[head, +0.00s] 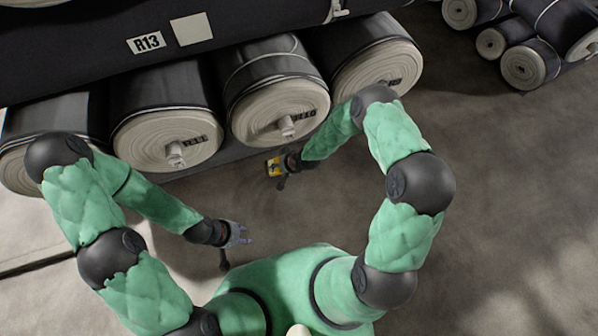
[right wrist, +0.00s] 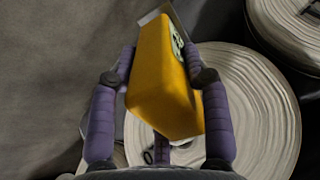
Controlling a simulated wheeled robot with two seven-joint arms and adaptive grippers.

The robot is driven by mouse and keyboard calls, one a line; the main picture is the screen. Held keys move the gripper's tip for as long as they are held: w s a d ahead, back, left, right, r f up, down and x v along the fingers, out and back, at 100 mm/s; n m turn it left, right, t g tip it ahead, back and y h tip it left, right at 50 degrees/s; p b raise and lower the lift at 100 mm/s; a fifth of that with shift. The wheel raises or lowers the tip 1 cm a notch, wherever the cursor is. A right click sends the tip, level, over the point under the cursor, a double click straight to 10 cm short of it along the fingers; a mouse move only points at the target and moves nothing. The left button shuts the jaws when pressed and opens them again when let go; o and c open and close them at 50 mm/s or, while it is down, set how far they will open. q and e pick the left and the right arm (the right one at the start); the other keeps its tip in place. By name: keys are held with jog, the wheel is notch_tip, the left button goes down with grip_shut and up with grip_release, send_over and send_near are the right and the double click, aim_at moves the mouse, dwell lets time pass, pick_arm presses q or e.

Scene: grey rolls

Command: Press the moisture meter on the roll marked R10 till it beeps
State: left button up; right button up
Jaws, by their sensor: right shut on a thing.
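The yellow moisture meter (head: 272,168) is in my right gripper (head: 274,165), in front of and below the row of roll ends. In the right wrist view the meter (right wrist: 160,80) sits between the purple fingers (right wrist: 160,90), and a pale wound roll end (right wrist: 265,110) shows behind it. The roll whose small, hard-to-read label seems to say R10 (head: 275,112) is third from the left, just above the meter. The meter looks apart from it. My left gripper (head: 243,236) is open and empty, low over the floor.
Other rolls lie beside it: one left (head: 160,145), one right (head: 370,78), another at far left (head: 18,170). A dark roll labelled R13 (head: 100,45) lies above. More rolls (head: 530,62) lie at upper right. The floor (head: 510,200) at right is clear.

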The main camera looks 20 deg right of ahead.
jog(key=w+f+m+t+y+b, duration=0.2)
jog(key=w+f+t+b, duration=0.35)
jog(key=f, duration=0.25)
jog(key=s+d+f+m+t+h+b, duration=0.3)
jog(key=d+f+m+t+h+b, duration=0.2)
jog(key=d+f+t, duration=0.1)
jog(key=shift+d+t, duration=0.75)
jog(key=shift+d, duration=0.3)
jog(key=shift+f, duration=0.1)
jog(key=shift+w+a+b, duration=0.2)
jog(key=shift+w+b, duration=0.5)
jog(key=shift+w, duration=2.2)
jog(key=shift+w, duration=0.75)
jog(key=shift+s, duration=0.1)
